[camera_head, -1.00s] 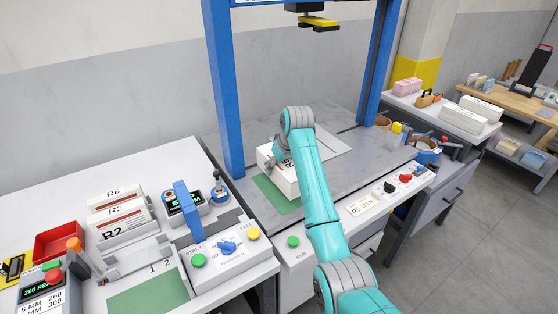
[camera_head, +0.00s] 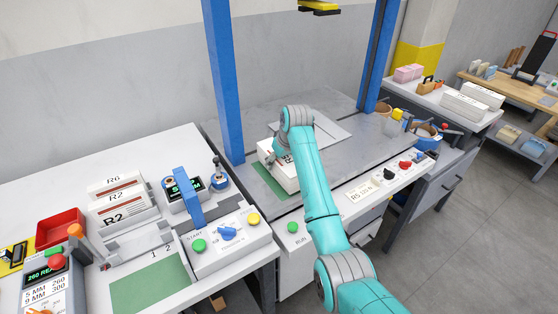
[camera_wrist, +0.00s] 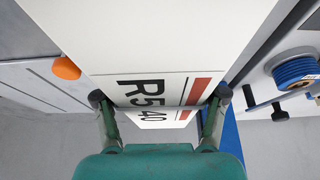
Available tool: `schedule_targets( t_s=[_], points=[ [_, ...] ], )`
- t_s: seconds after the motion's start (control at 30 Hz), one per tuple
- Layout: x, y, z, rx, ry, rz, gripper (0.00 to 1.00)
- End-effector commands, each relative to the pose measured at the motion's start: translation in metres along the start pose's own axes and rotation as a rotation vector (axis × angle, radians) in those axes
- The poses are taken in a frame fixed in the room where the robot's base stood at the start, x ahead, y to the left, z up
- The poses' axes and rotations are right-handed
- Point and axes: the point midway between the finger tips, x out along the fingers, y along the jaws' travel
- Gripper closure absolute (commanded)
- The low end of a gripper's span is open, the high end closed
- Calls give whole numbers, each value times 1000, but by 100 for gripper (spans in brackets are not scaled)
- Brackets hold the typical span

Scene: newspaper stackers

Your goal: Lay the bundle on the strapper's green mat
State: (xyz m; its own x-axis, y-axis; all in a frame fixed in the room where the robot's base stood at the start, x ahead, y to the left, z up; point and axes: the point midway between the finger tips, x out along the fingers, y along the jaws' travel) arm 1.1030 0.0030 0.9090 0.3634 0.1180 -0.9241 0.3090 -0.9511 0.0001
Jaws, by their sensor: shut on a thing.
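The bundle (camera_head: 287,180) is a white block of papers with an R5 40 label and a red stripe. It also fills the upper part of the wrist view (camera_wrist: 170,45). My gripper (camera_wrist: 160,98) is shut on it, with one finger at each side of the label. The strapper's green mat (camera_head: 264,181) lies on its grey table, under the blue frame. The bundle is over the mat and hides much of it. I cannot tell whether the bundle touches the mat. My arm hides the bundle's right side.
Blue posts (camera_head: 222,80) stand on the strapper table (camera_head: 250,120). A control panel (camera_head: 385,180) runs along its front. At left, another bench holds R2 and R6 bundles (camera_head: 118,208), a second green mat (camera_head: 150,285) and a button box (camera_head: 222,240).

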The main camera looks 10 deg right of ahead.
Motion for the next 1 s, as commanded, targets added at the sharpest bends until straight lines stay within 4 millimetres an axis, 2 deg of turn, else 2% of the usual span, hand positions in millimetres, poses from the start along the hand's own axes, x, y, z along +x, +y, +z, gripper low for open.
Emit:
schedule_targets(
  t_s=[0.9, 0.93, 1.0],
  points=[
    [9, 0, 2, -1, 4, 1, 99],
    [8, 0, 2, -1, 5, 1, 22],
    [9, 0, 2, -1, 4, 1, 5]
  ],
)
